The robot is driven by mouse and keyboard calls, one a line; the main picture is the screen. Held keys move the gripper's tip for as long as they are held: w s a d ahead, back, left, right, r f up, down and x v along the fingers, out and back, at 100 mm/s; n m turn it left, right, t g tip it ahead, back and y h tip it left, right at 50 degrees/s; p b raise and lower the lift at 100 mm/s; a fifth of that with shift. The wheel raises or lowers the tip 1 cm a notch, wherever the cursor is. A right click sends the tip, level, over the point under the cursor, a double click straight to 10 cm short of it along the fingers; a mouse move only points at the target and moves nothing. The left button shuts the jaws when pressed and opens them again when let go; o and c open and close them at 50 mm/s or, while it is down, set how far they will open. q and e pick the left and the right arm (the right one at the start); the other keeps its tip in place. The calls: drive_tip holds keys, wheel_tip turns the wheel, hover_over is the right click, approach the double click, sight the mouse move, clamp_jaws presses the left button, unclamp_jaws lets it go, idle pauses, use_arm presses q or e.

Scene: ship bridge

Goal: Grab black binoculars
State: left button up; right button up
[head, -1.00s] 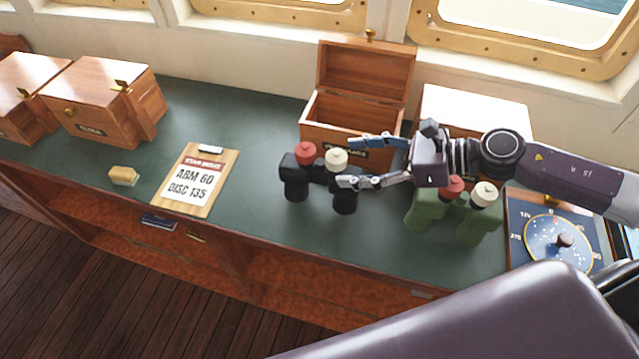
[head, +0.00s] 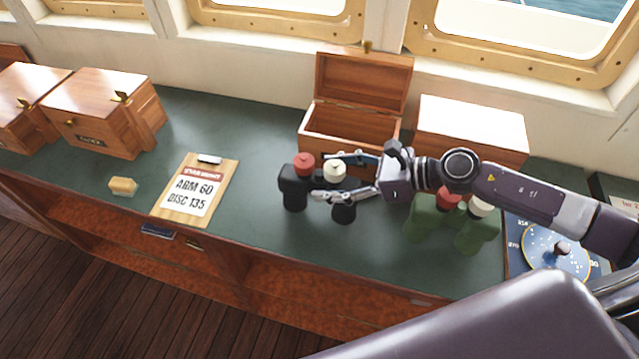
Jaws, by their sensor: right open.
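The black binoculars (head: 294,191) stand upright on the green counter, with one red cap and one white cap on top. My right gripper (head: 320,176) comes in from the right with its fingers apart. Its fingers are at the right barrel, with the white cap showing between them, and partly hide that barrel. I cannot tell whether they touch it. Green binoculars (head: 424,221), also with a red and a white cap, stand to the right, partly hidden under my right arm. My left gripper is not in view.
An open wooden box (head: 352,126) stands right behind the black binoculars. A clipboard (head: 196,190) and a small sponge-like block (head: 123,186) lie to the left. Closed wooden boxes (head: 103,104) stand further left. A blue dial board (head: 530,240) is at the right.

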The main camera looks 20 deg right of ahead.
drive_tip(key=shift+p+x, duration=0.5)
drive_tip(key=shift+x, duration=0.95)
clamp_jaws()
drive_tip(key=shift+w+r, duration=0.2)
drive_tip(key=shift+r, duration=0.05)
